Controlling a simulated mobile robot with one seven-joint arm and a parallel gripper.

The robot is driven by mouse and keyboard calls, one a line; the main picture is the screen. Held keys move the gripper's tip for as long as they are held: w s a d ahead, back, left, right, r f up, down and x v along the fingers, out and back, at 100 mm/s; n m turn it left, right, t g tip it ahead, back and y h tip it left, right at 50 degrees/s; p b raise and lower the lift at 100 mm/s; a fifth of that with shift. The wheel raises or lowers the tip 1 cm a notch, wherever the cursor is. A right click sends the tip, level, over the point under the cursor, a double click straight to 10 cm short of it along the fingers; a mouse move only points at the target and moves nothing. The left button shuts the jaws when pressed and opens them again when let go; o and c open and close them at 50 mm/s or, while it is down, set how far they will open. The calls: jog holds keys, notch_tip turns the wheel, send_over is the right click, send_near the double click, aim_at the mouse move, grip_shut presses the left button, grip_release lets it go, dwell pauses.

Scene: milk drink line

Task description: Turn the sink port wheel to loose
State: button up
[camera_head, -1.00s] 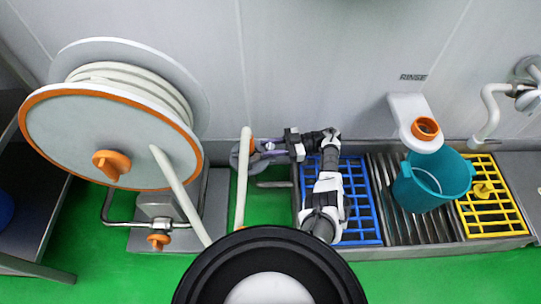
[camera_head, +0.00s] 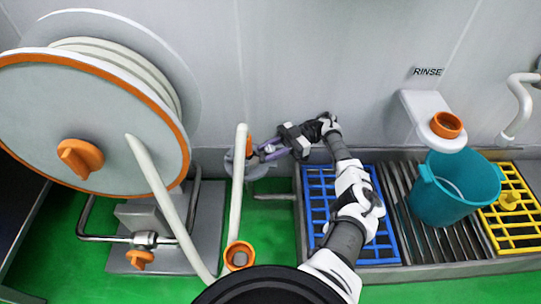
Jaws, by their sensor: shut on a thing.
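The sink port wheel (camera_head: 250,147) shows as a small orange piece by the wall, mostly hidden behind an upright white pipe (camera_head: 239,180). A round grey fitting (camera_head: 257,171) sits around and below it. My gripper (camera_head: 262,151) comes in from the right, with its purple fingers at the wheel. It is shut on the wheel, though the contact itself is small and partly hidden. I cannot read the wheel's loose or tight setting.
A large hose reel (camera_head: 80,125) stands at the left. An orange-rimmed opening (camera_head: 239,256) is at the pipe's foot.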

aim_at(270, 149)
jog(key=shift+s+a, duration=0.1)
dwell(0.3)
jog(key=o, duration=0.9)
jog(key=shift+o, duration=0.2)
notch_tip(270, 149, up, 20)
jog(key=p, duration=0.7)
jog(key=shift+o, duration=0.2)
